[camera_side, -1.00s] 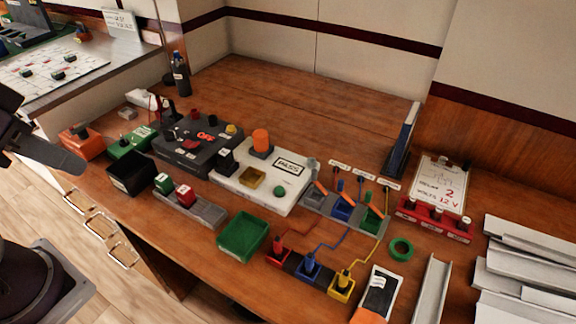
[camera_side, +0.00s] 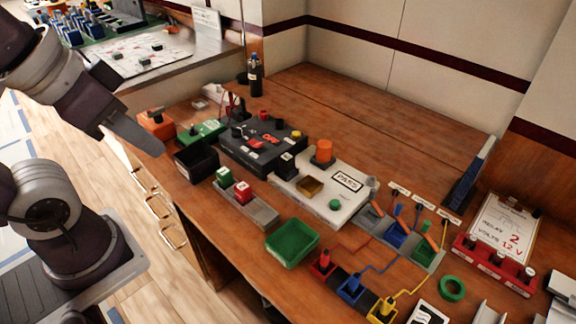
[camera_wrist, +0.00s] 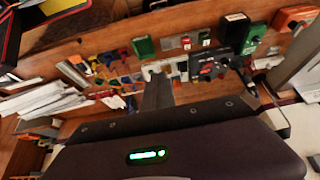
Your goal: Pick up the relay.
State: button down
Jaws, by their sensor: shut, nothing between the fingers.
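My gripper (camera_side: 158,150) is shut and empty in the side view, above the bench's left front edge near an orange box. In the wrist view its dark fingers (camera_wrist: 158,90) point toward the bench. I cannot tell for sure which piece is the relay. A small green block (camera_side: 223,177) and a red block (camera_side: 243,191) sit on a grey rail (camera_side: 262,213). My gripper touches none of these.
An orange box (camera_side: 155,125), a black bin (camera_side: 196,162), a dark tester (camera_side: 262,145) and a white "PASS" box (camera_side: 322,190) line the bench. A green tray (camera_side: 291,242) stands in front. A bottle (camera_side: 255,75) stands behind.

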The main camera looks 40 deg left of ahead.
jog(key=c, duration=2.2)
grip_release()
jog(key=c, duration=0.9)
grip_release()
